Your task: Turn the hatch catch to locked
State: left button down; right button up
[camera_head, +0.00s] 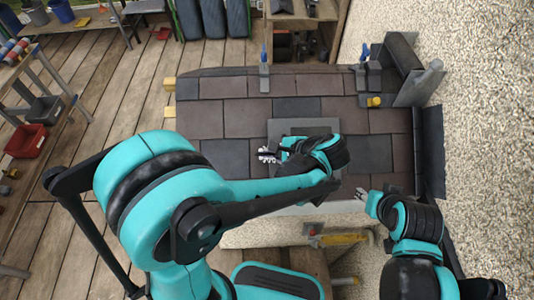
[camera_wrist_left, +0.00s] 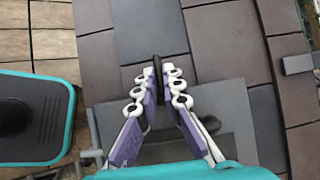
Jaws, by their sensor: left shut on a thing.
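The hatch (camera_head: 292,127) is a grey panel set among the roof tiles, partly hidden by my left arm. In the left wrist view the grey panel (camera_wrist_left: 236,122) lies beneath the fingers. My left gripper (camera_head: 267,155) is over the hatch's left side. In the left wrist view, my left gripper (camera_wrist_left: 157,82) is shut, its fingertips pinching a thin dark upright piece (camera_wrist_left: 157,66), which appears to be the catch. The catch's angle is hard to tell. My right gripper (camera_head: 361,193) is apart, near the roof's lower right; its finger opening is too small to judge.
Brown and dark tiles (camera_head: 224,118) surround the hatch. A blue-handled tool (camera_head: 264,70) stands at the roof's top edge. A yellow item (camera_head: 374,101) and grey metal parts (camera_head: 418,85) are at the upper right. A yellow-handled tool (camera_head: 345,238) lies below the roof.

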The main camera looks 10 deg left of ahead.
dwell(0.4)
pick_arm(q)
jog(key=c, duration=1.7)
grip_release()
jog(key=v, duration=1.2)
jog(key=s+a+f+n+t+h, duration=0.1)
jog(key=s+a+n+h, duration=0.1)
jog(key=a+n+h, duration=0.1)
jog(key=s+a+f+n+t+h, duration=0.1)
jog(key=a+n+h, duration=0.1)
jog(key=a+n, duration=0.3)
jog(key=s+a+f+n+t+h, duration=0.1)
jog(key=s+a+n+h, duration=0.1)
jog(key=a, duration=0.4)
jog(key=shift+s+a+f+n+h, duration=0.15)
jog(key=shift+n+h, duration=0.25)
jog(key=shift+n, duration=0.25)
jog(key=shift+s+f+n+h, duration=0.2)
jog(key=shift+n+h, duration=0.2)
jog(key=shift+n, duration=0.25)
